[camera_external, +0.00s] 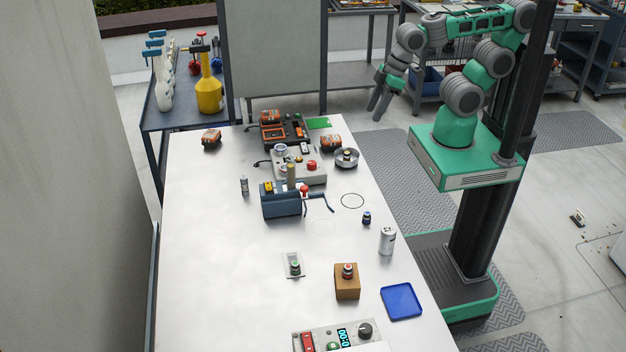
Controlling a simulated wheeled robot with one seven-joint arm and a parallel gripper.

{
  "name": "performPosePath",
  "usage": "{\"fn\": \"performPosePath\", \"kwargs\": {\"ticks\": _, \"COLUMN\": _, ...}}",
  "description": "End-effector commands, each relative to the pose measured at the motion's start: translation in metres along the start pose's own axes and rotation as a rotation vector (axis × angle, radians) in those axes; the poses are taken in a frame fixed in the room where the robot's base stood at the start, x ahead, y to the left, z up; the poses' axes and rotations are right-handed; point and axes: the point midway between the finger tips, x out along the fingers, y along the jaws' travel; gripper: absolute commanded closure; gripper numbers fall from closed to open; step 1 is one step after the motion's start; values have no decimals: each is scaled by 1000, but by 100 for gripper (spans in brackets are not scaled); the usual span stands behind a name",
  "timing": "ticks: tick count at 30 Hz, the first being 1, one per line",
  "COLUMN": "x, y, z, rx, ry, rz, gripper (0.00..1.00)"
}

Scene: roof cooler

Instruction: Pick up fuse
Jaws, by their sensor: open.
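I cannot tell for sure which item is the fuse. One candidate is a tan upright cylinder (291,174) among the control boxes at the far middle of the table. Another is a small grey cylinder (244,185) standing alone to its left. Both are small in this view. My gripper (379,105) is open and empty, its fingers pointing down. It is off the table's far right side, above floor level and well apart from both cylinders.
The white table (215,270) has free room at its left and middle. A dark blue box (282,207) with a handle, a grey control box (313,173), a can (387,241), a wooden block (346,288), a blue tray (402,301) and a timer panel (325,338) stand on it.

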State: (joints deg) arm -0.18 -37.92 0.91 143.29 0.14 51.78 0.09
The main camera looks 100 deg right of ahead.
Motion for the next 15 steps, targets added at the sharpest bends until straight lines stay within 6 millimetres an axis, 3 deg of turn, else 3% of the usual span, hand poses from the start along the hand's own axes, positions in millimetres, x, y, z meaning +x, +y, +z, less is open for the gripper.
{"fn": "performPosePath", "kwargs": {"ticks": 11, "x": 0, "y": 0, "z": -1, "rx": 5, "ry": 1, "rz": -1, "gripper": 51}}
{"fn": "performPosePath", "kwargs": {"ticks": 14, "x": 9, "y": -3, "z": -16, "rx": 82, "ry": 12, "rz": -16, "gripper": 51}}
{"fn": "performPosePath", "kwargs": {"ticks": 15, "x": 16, "y": -5, "z": -30, "rx": 149, "ry": 23, "rz": -32, "gripper": 51}}
